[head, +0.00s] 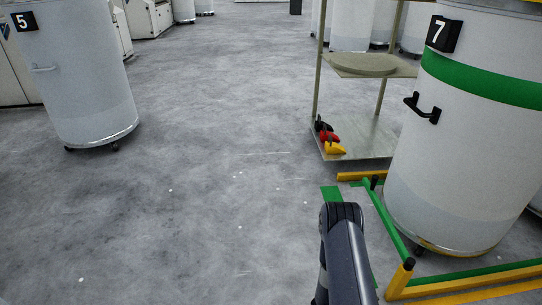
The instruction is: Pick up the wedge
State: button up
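Three small pieces sit in a row at the left front edge of a rack's low shelf (372,140): a black one (321,125), a red one (328,136) and a yellow one (336,148). The yellow one looks wedge-shaped; the shapes of the red and black ones are too small to tell. They sit close together and partly overlap in the view. My dark arm rises from the bottom edge, nearer than the rack and apart from these pieces. My gripper does not show.
A white can numbered 7 (465,140) stands at right inside green and yellow floor rails (390,220). The rack's upper shelf (372,65) overhangs the low one. Another can numbered 5 (78,75) stands at left. The grey floor (210,170) between is clear.

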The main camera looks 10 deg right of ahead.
aim_at(318, 124)
jog(key=i, duration=3.4)
jog(key=i+j+z, duration=0.2)
jog(key=i, duration=0.8)
